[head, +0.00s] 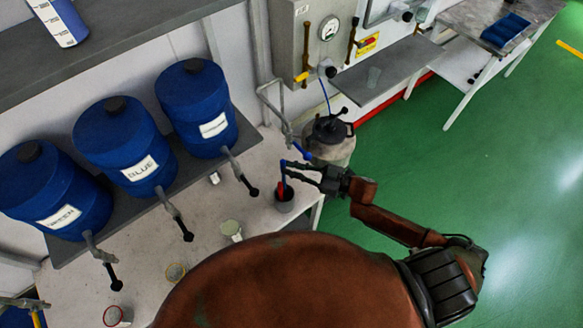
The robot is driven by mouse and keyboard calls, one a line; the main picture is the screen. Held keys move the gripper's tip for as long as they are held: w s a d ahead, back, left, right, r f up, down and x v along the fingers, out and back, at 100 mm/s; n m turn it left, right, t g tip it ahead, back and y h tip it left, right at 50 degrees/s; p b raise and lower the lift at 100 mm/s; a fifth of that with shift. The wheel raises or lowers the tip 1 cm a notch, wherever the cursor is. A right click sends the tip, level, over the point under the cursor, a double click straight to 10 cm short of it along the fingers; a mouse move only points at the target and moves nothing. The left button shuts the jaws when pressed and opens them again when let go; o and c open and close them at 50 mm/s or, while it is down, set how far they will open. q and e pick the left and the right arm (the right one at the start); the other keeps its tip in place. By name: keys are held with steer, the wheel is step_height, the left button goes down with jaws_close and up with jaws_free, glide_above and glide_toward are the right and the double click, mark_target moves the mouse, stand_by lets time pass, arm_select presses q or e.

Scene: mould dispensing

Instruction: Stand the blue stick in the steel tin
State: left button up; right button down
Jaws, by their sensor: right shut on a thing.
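The blue stick (283,172) is held near its upper part by my right gripper (289,166), which is shut on it. The stick is close to upright. Its lower end overlaps the mouth of the small dark grey steel tin (285,205); I cannot tell how deep it reaches. A red piece (279,187) shows at the tin's mouth beside the stick. The tin stands near the right end of the pale bench. My left gripper is not in view.
Blue barrels with taps, one labelled BLUE (118,150), stand on a grey shelf (232,140) left of the tin. Several small cups, one whitish (231,229), stand on the bench (150,262). A grey pressure pot (331,147) is behind my right gripper. Green floor lies right.

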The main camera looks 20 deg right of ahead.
step_height(320, 180, down, 8)
steer(key=b, duration=0.5)
stand_by(0.5)
steer(key=c, duration=1.8)
jaws_free()
steer(key=v, duration=1.2)
